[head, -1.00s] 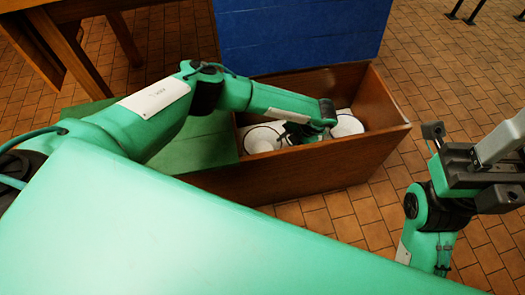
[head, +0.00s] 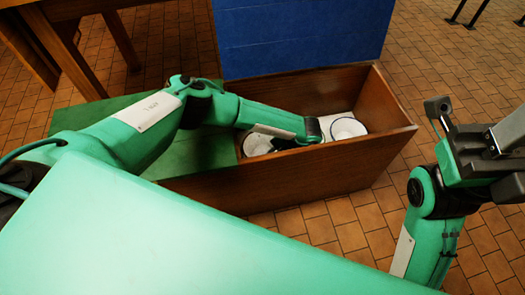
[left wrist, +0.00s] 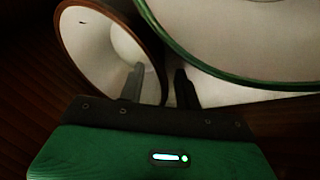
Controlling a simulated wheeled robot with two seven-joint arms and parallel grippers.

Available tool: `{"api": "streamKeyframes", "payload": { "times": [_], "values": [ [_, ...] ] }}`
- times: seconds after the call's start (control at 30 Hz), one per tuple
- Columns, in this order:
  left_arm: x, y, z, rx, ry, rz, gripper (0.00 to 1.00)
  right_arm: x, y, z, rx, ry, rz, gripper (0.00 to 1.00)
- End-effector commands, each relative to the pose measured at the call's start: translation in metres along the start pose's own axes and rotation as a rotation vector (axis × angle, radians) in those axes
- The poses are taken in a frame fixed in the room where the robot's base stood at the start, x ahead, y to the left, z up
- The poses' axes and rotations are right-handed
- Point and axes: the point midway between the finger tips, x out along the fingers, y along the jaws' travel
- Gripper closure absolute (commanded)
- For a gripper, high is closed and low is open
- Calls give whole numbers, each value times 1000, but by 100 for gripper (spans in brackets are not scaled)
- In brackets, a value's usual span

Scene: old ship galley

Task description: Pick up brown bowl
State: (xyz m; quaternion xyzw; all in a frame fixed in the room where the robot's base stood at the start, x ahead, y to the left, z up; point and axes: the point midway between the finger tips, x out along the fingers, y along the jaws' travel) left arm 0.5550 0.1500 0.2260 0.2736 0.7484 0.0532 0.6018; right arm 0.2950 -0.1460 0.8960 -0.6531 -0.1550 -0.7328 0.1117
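The brown-rimmed bowl (left wrist: 78,42) lies tilted at the left of the left wrist view, its pale inside facing the camera. My left gripper (left wrist: 160,78) is open there. One finger shows against the bowl's inside and the other is to the right of its rim, so the rim's right side lies between them. I cannot tell whether either touches. In the head view my left arm reaches into the wooden box (head: 300,172), and the fingertips are hidden there. My right gripper (head: 470,148) is at the right edge, partly cut off; its opening is unclear.
A larger green-rimmed bowl (left wrist: 240,45) is close beside the brown one in the left wrist view.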

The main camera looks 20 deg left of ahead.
Motion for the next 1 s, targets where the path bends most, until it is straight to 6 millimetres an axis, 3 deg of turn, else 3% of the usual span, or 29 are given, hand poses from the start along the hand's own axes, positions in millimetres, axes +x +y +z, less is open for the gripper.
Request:
{"api": "streamKeyframes", "payload": {
  "times": [0.07, 0.23, 0.67, 0.9, 1.0],
  "values": [
    [0, 0, 0, 0, 0, 0, 66, 0, 0, 0, 0, 0, 0, 64],
    [0, 0, 0, 0, 0, 0, 100, 0, 0, 0, 0, 0, 0, 64],
    [-3, 1, -1, 0, 0, -1, 100, 2, 0, 0, 0, 2, -1, 64],
    [-22, 10, -6, 1, -1, -1, 100, 6, 5, -2, -12, -3, 8, 64],
    [-38, 18, -11, 1, -1, -1, 100, -3, 11, -1, -36, -42, 16, 64]
  ]
}}
